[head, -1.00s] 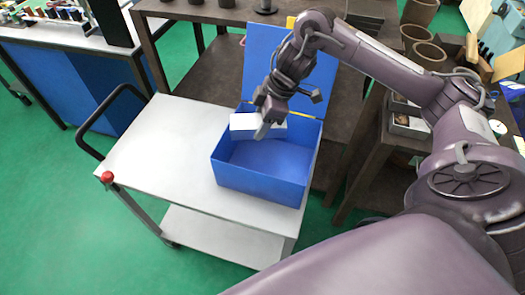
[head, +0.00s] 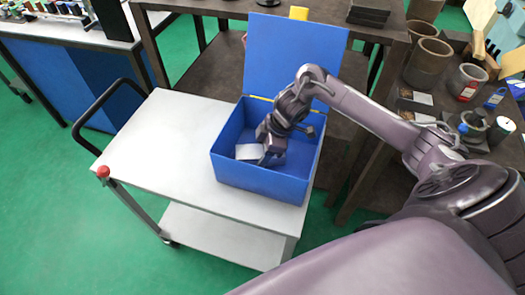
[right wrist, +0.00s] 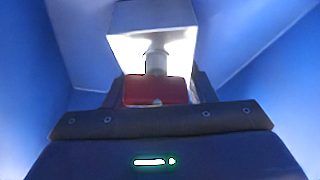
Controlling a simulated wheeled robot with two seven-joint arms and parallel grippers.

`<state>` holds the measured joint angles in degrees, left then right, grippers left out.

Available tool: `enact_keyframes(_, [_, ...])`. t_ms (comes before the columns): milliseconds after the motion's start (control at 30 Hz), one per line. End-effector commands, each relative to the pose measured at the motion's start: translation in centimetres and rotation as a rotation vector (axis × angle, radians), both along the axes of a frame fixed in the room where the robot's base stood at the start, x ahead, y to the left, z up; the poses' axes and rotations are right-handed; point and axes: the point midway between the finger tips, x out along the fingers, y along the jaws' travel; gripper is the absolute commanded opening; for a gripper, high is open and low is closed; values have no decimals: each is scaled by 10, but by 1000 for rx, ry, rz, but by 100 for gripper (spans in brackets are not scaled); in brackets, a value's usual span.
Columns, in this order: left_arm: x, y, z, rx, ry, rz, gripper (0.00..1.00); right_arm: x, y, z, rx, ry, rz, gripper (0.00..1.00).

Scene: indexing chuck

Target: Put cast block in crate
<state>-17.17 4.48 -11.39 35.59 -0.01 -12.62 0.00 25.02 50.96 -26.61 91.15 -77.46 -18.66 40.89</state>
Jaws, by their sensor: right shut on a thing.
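The blue crate (head: 258,179) stands on the trolley with its lid raised at the back. The cast block (head: 249,152) is a pale grey block, inside the crate below rim level. My right gripper (head: 266,158) reaches down into the crate and is shut on the block. In the right wrist view the block (right wrist: 153,32) shows beyond the fingers, with blue crate walls (right wrist: 265,50) around it. I cannot tell whether the block touches the crate floor. The left gripper is not in view.
The grey trolley top (head: 155,140) is clear to the left of the crate. A black trolley handle (head: 80,125) with a red knob (head: 103,171) is at its left end. Dark shelving stands behind, and a bench with several cylinders (head: 428,60) is at the right.

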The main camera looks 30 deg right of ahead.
Motion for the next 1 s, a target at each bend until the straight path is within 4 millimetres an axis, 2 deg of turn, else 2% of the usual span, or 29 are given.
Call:
enact_keyframes(367, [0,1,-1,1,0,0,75,2,0,-2,2,-5,-2,0])
enact_keyframes(400, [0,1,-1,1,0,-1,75,0,0,-4,0,0,-1,52])
enact_keyframes(533, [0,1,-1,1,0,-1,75,0,0,-3,0,0,-1,69])
enact_keyframes(833, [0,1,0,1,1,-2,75,0,0,-2,0,-1,0,72])
enact_keyframes(1000, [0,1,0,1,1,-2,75,-1,-6,12,-1,-5,-2,72])
